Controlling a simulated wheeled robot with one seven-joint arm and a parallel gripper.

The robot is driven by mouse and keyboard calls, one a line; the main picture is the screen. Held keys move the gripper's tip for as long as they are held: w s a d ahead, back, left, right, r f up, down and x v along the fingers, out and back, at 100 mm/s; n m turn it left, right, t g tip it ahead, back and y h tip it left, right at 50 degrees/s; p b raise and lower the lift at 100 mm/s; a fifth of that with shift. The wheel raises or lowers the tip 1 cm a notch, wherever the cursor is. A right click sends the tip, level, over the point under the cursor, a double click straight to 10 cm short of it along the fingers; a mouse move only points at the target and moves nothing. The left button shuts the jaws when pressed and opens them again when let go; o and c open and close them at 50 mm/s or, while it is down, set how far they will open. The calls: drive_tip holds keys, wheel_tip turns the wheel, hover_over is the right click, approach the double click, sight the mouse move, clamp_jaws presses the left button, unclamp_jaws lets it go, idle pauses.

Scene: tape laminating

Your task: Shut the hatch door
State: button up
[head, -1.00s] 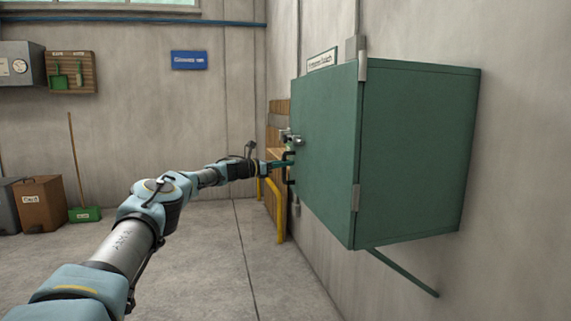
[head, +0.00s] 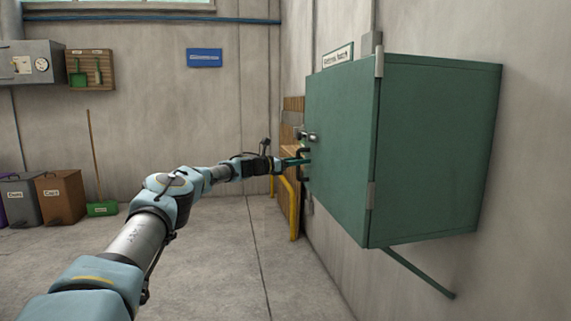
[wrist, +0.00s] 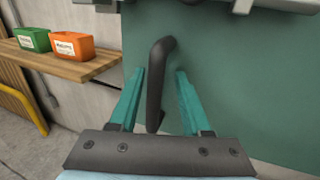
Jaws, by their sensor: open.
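The hatch door (head: 340,150) is the green front face of a wall-mounted green cabinet (head: 435,155), with hinges on its right edge. It looks flush or nearly flush with the cabinet; I cannot tell whether a small gap is left. A silver latch lever (head: 306,136) sits above a black bar handle (head: 302,153) at the door's left edge. My gripper (head: 305,161) is at that handle. In the wrist view, my gripper (wrist: 160,77) is open, with one teal finger on each side of the black handle (wrist: 155,90). Contact is not clear.
A wooden shelf (wrist: 70,66) with a green bin (wrist: 32,39) and an orange bin (wrist: 72,46) is left of the door. A yellow rail (head: 292,215) stands below. A brace (head: 420,273) runs under the cabinet.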

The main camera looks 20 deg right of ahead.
drive_tip(key=s+a+b, duration=0.1)
drive_tip(key=a+b, duration=0.1)
drive_tip(key=a, duration=0.8)
drive_tip(key=shift+a, duration=0.15)
drive_tip(key=s+d+f+m+g+y+p, duration=0.1)
drive_tip(key=s+d+m+y, duration=0.15)
drive_tip(key=s, duration=0.35)
drive_tip(key=s+d+f+m+g+y+p, duration=0.1)
drive_tip(key=s+f+m+g+y, duration=0.1)
drive_tip(key=s+m, duration=0.25)
drive_tip(key=s+a+f+m+y+p, duration=0.2)
drive_tip(key=s+a+f+m+y, duration=0.15)
drive_tip(key=s, duration=0.35)
drive_tip(key=s+a+m+y+p, duration=0.2)
drive_tip(key=s+a, duration=0.5)
drive_tip(key=a, duration=0.6)
drive_tip(key=s+a+r+m+t+y+p, duration=0.1)
drive_tip(key=s+a+m+y, duration=0.3)
drive_tip(key=s+a, duration=0.4)
drive_tip(key=s+a+m+t+y+p, duration=0.1)
drive_tip(key=s+a, duration=0.6)
drive_tip(key=a, duration=1.2)
drive_tip(key=m+y+p, duration=0.1)
drive_tip(key=m+y, duration=0.1)
drive_tip(key=m, duration=0.1)
drive_tip(key=shift+s+r+y+p, duration=0.15)
drive_tip(key=shift+r+y+p, duration=0.15)
drive_tip(key=shift+p, duration=0.1)
